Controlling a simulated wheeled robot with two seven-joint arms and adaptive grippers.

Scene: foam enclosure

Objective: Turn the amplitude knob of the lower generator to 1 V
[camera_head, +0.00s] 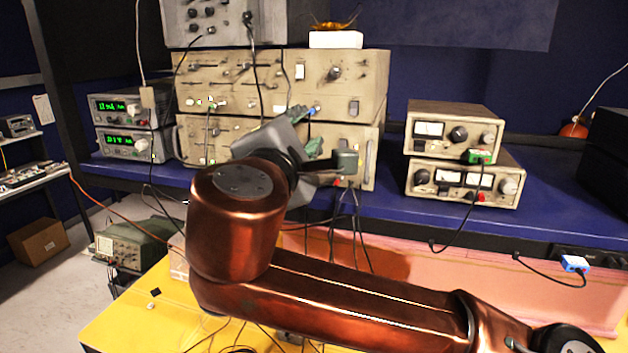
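The stack of beige instruments has an upper unit (364,82) and a lower generator (362,134) on the blue bench. My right arm crosses the view from the lower right. Its gripper (307,130) is in front of the middle of the lower unit's face. The gripper body and arm hide much of that face, so the amplitude knob and its setting cannot be made out. Two grey-green finger parts show, but their gap and any contact with a knob are unclear. My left gripper is not in view.
Two smaller beige meters (453,132) stand to the right, with green and red plugs. Two units with green displays (131,145) stand to the left. A black plug (345,162) and cables hang by the lower unit.

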